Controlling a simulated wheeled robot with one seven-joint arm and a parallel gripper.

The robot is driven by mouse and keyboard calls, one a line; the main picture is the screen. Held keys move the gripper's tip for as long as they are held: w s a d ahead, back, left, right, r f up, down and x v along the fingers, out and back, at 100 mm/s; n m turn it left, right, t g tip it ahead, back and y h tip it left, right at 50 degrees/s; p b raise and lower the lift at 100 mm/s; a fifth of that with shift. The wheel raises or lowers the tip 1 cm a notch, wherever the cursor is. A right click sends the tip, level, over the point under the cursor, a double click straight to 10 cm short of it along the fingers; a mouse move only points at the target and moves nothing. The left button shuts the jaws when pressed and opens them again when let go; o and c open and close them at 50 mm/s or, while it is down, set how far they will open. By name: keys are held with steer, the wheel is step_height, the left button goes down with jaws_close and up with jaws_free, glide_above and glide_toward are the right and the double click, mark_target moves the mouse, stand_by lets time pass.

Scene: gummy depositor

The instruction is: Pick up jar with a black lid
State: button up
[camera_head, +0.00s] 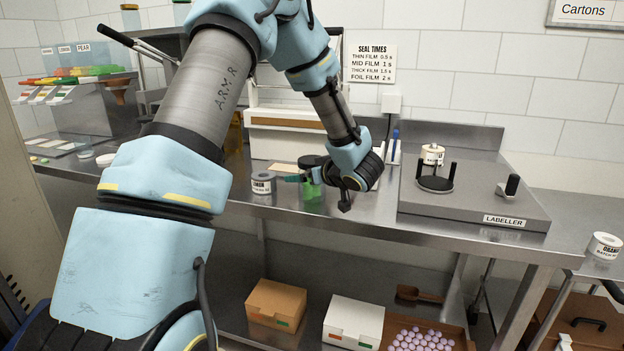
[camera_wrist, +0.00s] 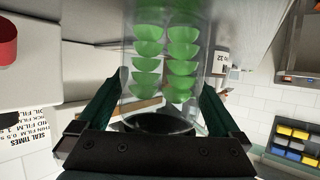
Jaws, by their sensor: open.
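The jar is clear, holds several green half-round gummies and has a black lid. It stands on the steel bench left of the labeller, and its green contents (camera_head: 313,190) show below my gripper in the head view. In the wrist view the jar (camera_wrist: 165,60) lies between the two dark green fingers, with its black lid (camera_wrist: 160,123) close to the palm. My gripper (camera_wrist: 162,90) is open, with a finger on either side of the jar. I cannot tell whether either finger touches it. In the head view my gripper (camera_head: 303,174) is partly hidden by my wrist.
A white labelled tub (camera_head: 263,185) stands close left of the jar. The labeller (camera_head: 475,195) is to the right, with a white tub on it. A white-and-brown machine (camera_head: 285,138) stands behind. The bench front edge is close below the jar.

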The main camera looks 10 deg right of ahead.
steer(key=c, duration=1.1)
step_height(320, 180, up, 10)
steer(key=shift+r+b, duration=0.1)
steer(key=shift+b, duration=0.25)
steer(key=o, duration=0.8)
jaws_close()
